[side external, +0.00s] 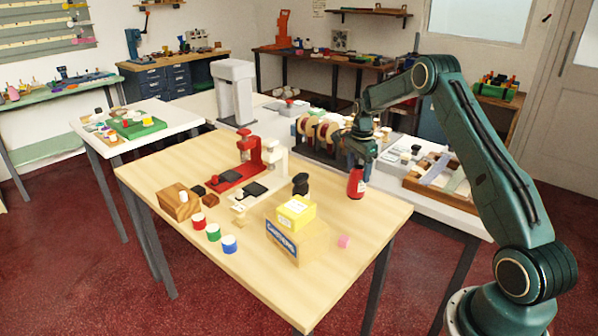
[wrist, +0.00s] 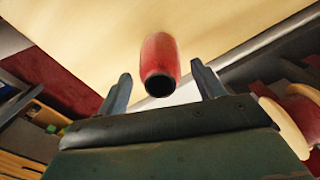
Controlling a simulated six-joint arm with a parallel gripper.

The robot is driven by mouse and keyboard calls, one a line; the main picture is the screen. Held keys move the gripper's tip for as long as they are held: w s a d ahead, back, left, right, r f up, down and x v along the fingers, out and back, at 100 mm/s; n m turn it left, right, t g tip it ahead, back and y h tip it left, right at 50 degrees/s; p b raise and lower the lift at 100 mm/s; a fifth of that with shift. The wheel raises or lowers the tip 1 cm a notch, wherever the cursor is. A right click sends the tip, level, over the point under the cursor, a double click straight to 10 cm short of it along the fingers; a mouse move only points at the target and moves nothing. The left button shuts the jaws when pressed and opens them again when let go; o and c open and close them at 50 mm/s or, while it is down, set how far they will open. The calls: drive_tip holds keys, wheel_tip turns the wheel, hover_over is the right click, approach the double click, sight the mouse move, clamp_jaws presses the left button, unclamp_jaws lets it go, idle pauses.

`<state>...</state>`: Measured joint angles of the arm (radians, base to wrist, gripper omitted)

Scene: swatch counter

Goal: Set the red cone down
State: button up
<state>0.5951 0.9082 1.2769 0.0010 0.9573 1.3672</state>
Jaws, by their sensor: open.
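The red cone (side external: 356,184) is upright at the table's back right edge, and its base appears to rest on the wooden tabletop (side external: 330,210). In the wrist view the red cone (wrist: 160,58) shows its dark hollow end toward me, between my two fingers, with a visible gap on each side. My gripper (side external: 359,163) points down just above the cone, and its fingers are open and not touching it. The contact under the cone is hard to make out.
A yellow box (side external: 296,211) sits on a wooden block marked "CARTERS" (side external: 282,240), left of the cone. Red and white stands (side external: 250,150) are farther left. A white counter (side external: 440,212) with trays adjoins behind.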

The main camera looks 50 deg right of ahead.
wheel_tip(320, 180, up, 10)
drive_tip(key=shift+f, duration=0.15)
idle(0.3)
idle(0.4)
drive_tip(key=s+a+r+n+t, duration=0.1)
drive_tip(key=s+a+r+n, duration=0.45)
drive_tip(key=a+r, duration=0.35)
drive_tip(key=s+a+r+n+t, duration=0.2)
drive_tip(key=s+a+r+n, duration=0.5)
drive_tip(key=a, duration=0.5)
drive_tip(key=s+a+f+n+t, duration=0.1)
drive_tip(key=s+a+n, duration=0.4)
drive_tip(key=s, duration=0.4)
drive_tip(key=s+a+n+t, duration=0.1)
drive_tip(key=s+a+n, duration=0.4)
drive_tip(key=s, duration=0.3)
drive_tip(key=shift+s+a+f+t, duration=0.3)
drive_tip(key=shift+s+a+f, duration=0.1)
drive_tip(key=shift+a, duration=0.35)
